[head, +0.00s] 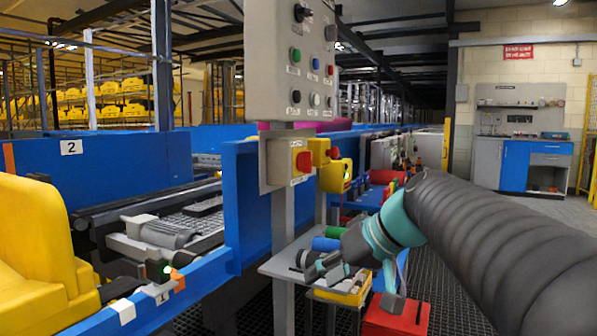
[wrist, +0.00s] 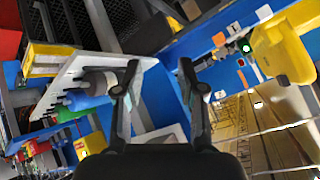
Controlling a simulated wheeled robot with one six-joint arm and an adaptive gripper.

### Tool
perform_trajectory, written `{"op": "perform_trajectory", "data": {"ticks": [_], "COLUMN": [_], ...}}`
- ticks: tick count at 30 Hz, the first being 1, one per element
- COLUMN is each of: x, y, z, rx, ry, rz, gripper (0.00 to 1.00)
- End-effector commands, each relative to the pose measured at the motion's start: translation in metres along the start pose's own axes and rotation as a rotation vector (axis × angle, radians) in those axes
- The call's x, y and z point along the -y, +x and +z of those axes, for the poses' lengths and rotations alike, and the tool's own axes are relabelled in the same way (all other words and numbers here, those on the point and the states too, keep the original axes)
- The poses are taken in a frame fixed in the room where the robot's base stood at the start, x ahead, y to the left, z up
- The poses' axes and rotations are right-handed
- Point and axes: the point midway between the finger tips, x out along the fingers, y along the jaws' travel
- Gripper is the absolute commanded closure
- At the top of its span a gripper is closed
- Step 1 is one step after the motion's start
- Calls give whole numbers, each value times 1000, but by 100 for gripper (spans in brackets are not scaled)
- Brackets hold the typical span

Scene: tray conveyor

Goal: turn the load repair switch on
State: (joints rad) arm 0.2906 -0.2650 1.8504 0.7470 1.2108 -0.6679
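The grey control panel (head: 272,50) hangs upper centre in the head view. It carries a green button (head: 296,55), a blue button (head: 316,63), a red button (head: 331,70), a white button (head: 315,99) and dark knobs, one at the top (head: 300,13) and one lower left (head: 296,96). The labels are too small to read, so I cannot tell which is the load repair switch. My gripper (head: 312,264) is well below the panel, by a grey shelf. In the wrist view my gripper (wrist: 160,68) has its fingers apart with nothing held. The panel is not recognisable there.
A yellow box with a red button (head: 303,161) sits below the panel on a grey post. The shelf (head: 285,262) holds blue and green cylinders. A blue conveyor rail (head: 240,205) runs at left. A red bin (head: 397,316) and a yellow bin (head: 350,290) stand low by my arm.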

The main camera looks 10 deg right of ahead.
Motion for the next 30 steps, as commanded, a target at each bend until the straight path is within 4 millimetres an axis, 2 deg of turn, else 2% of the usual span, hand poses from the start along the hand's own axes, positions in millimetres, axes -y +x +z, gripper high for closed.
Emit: {"op": "perform_trajectory", "data": {"ticks": [1, 6, 9, 12, 18, 21, 25, 30], "x": [-12, -39, -59, -78, -102, -106, -101, -87], "y": [-1, -25, -46, -69, -102, -109, -105, -86], "z": [-25, -108, -147, -174, -201, -206, -212, -225], "rx": [-46, -243, -375, -496, -662, -696, -705, -703], "ry": [-25, -180, -290, -397, -548, -580, -591, -590], "rz": [-48, -205, -272, -316, -352, -357, -360, -363], "gripper": [60, 60, 60, 60, 60, 60, 60, 60]}}
